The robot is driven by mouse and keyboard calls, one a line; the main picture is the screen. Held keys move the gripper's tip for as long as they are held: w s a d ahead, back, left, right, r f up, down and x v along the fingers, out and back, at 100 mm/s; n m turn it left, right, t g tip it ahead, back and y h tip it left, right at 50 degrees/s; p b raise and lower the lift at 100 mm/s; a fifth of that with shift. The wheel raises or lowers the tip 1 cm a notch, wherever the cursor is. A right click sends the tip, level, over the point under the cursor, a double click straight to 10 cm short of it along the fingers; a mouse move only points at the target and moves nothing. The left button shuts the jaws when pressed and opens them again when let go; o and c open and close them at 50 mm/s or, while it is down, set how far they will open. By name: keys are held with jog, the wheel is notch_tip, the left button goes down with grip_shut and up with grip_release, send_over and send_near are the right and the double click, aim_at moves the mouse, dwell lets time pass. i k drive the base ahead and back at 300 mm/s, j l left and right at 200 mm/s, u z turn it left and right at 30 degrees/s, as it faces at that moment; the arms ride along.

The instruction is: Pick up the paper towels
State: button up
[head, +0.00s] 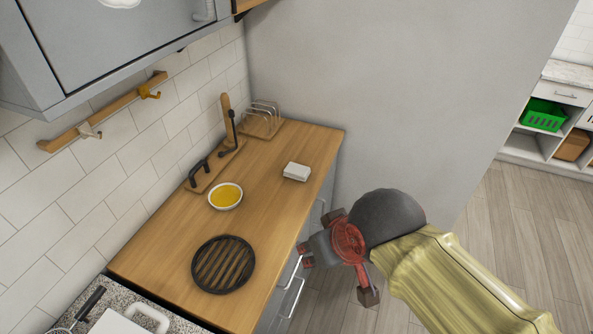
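A small white block-shaped pack (296,172) lies on the wooden counter near its right edge. It may be the paper towels, but it is too small to tell for sure. No clear towel roll shows. My gripper (307,255) is in front of the counter's right side, below and right of the white pack and apart from it in the picture. I see no object held in it.
The counter (285,222) carries a yellow-filled bowl (226,196), a round black grate (223,264), wooden boards with dark fittings (216,166) and a wire rack (265,113). A grey cabinet (110,40) hangs above. Open floor (510,230) lies right.

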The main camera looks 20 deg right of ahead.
aim_at(294, 170)
jog(key=i+l+u, duration=0.15)
jog(key=l, duration=0.2)
jog(key=i+l+u, duration=0.15)
jog(key=i+l, duration=0.15)
jog(key=i+l+u, duration=0.1)
jog(key=l, duration=0.4)
jog(key=i+l+u, duration=0.15)
jog(key=l, duration=0.3)
jog(key=i+l+u, duration=0.15)
jog(key=l, duration=0.3)
jog(key=i+l+u, duration=0.15)
jog(key=l, duration=0.3)
jog(key=i+l+u, duration=0.1)
jog(key=l, duration=0.4)
